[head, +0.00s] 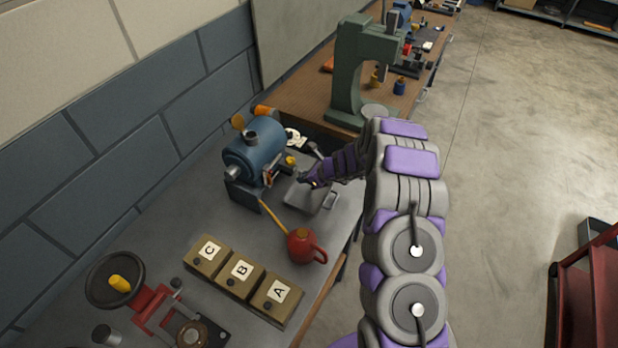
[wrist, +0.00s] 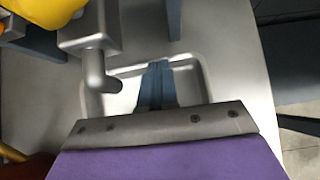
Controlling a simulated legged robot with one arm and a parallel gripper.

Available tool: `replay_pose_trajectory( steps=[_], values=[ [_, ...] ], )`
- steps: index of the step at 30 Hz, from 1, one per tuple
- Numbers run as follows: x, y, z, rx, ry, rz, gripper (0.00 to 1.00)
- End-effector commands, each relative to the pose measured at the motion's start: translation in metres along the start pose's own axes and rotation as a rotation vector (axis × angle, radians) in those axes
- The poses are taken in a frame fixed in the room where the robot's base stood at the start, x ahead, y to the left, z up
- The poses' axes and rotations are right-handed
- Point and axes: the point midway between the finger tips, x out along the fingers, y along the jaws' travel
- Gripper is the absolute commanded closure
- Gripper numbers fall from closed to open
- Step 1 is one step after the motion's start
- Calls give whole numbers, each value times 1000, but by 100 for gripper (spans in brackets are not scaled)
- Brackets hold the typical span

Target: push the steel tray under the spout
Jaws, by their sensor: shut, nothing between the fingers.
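The steel tray (head: 306,199) is a shallow grey pan on the bench in front of the blue casing (head: 257,149). In the wrist view the tray (wrist: 192,84) has a raised rim and lies partly hidden under my gripper. The spout (wrist: 98,75) is a bent grey pipe coming down from a block, at the left part of the tray in the wrist view. My gripper (head: 309,182) is shut and empty. Its blue fingers (wrist: 158,85) are over the tray, right of the spout. I cannot tell whether they touch the tray.
A red oil can (head: 305,246) with a yellow spout stands close to the tray. Boxes marked C, B and A (head: 240,277) sit nearer on the bench. A green press (head: 353,75) stands beyond. The bench edge runs along the right.

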Motion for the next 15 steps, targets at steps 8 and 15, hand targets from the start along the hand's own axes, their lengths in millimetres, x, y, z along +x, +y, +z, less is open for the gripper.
replay_pose_trajectory(
  steps=[8, 15],
  values=[
    [1, 1, -2, 1, 2, 3, 100],
    [-13, -2, -14, 1, 0, 2, 100]
  ],
)
